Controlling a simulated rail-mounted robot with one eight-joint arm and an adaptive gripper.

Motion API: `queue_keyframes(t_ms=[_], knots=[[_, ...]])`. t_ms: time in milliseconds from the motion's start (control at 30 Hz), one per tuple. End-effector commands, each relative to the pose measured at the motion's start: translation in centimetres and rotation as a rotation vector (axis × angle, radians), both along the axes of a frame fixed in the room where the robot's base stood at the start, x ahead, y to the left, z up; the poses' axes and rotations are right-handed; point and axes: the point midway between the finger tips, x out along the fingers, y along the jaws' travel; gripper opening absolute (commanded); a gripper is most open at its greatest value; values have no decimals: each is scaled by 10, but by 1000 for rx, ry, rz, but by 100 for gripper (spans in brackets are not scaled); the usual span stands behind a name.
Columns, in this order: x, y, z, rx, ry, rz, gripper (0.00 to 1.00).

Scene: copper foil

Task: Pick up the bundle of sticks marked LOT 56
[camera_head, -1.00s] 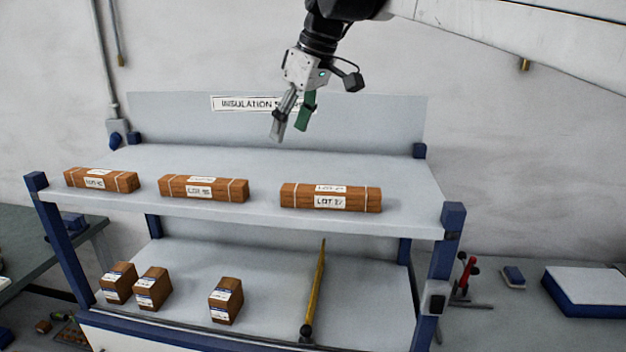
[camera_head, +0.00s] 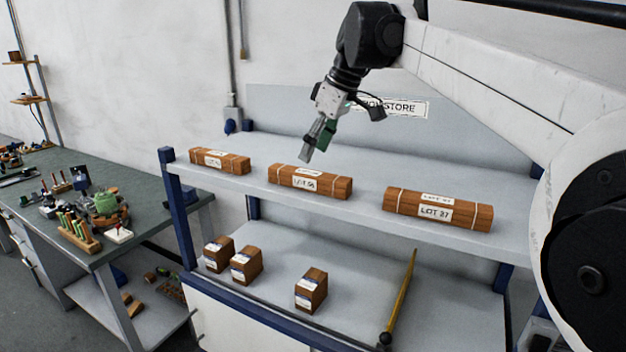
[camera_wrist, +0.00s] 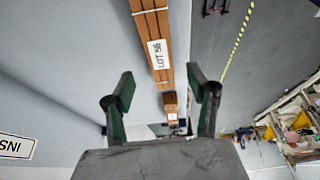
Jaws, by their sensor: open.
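Three brown stick bundles with white labels lie in a row on the upper shelf. The middle bundle (camera_head: 285,177) has a label that seems to read LOT 56. The left bundle's (camera_head: 238,165) label is too small to read surely. My gripper (camera_head: 314,148) is open and empty, above and behind the middle bundle, tilted down. In the wrist view a bundle (camera_wrist: 149,22) with a label like LOT 56 lies beyond the open fingers (camera_wrist: 160,88), apart from them. A smaller brown shape (camera_wrist: 170,101) shows past its end.
The upper shelf (camera_head: 365,218) has free room between bundles. Its back panel carries a sign (camera_head: 405,108). The lower shelf holds three brown blocks (camera_head: 311,290) and a yellow rod (camera_head: 400,297). A cluttered green workbench (camera_head: 135,185) stands at left.

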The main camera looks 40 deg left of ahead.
Motion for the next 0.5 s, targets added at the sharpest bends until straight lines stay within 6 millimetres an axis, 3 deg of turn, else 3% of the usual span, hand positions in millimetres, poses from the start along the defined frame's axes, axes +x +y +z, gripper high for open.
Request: queue_keyframes(t_ms=[500], knots=[[-2, 10, -43, 0, 1, -2, 53]])
